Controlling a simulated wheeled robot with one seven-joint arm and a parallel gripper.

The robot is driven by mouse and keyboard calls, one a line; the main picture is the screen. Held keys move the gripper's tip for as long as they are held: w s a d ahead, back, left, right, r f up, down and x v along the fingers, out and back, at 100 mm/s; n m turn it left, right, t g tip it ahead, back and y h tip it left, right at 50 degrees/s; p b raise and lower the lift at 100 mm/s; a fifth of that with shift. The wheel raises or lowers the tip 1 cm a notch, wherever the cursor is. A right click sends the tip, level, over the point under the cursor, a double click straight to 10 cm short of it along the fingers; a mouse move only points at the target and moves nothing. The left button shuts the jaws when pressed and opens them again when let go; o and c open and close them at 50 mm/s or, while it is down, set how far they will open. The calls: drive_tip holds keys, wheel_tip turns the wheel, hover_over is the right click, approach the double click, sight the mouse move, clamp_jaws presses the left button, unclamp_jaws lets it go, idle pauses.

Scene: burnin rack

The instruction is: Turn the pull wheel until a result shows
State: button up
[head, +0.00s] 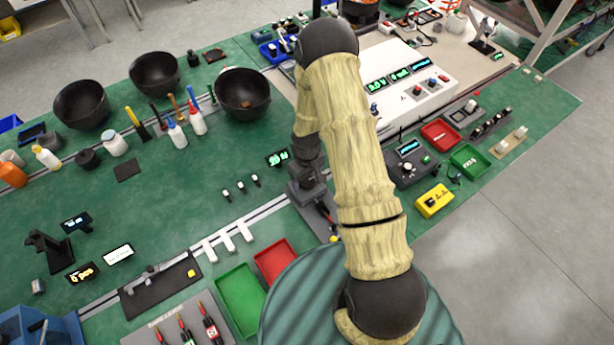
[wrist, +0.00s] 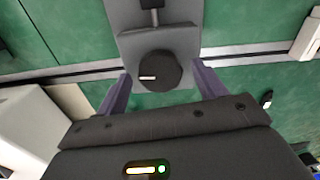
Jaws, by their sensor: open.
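The pull wheel (wrist: 158,70), a round black knob with a white mark pointing left, sits on a grey block (wrist: 188,42) in the wrist view. My gripper (wrist: 162,76) is open, with one purple finger on each side of the wheel. Gaps show between the fingers and the wheel, and nothing is held. In the head view my arm reaches down to a grey stand (head: 308,196), and the wheel is not clearly seen there. A small display (head: 277,157) with green digits stands just left of the stand; I cannot read it surely.
A metal rail (head: 262,213) runs along the green bench past the stand. Red (head: 277,262) and green (head: 240,290) trays lie in front. Several small black-and-white pieces stand to the left. A white instrument box (head: 415,85) stands behind my arm at the right.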

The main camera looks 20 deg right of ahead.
drive_tip(key=c, duration=1)
drive_tip(key=shift+m+b, duration=0.3)
drive_tip(key=shift+m, duration=0.1)
drive_tip(key=m+b, duration=0.1)
drive_tip(key=m, duration=0.1)
drive_tip(key=shift+f+m+b, duration=0.15)
drive_tip(key=shift+m+b, duration=0.15)
drive_tip(key=shift+b, duration=0.05)
drive_tip(key=m+b, duration=0.2)
drive_tip(key=m, duration=0.6)
drive_tip(key=shift+b, duration=0.4)
drive_tip(key=shift+m, duration=1.9)
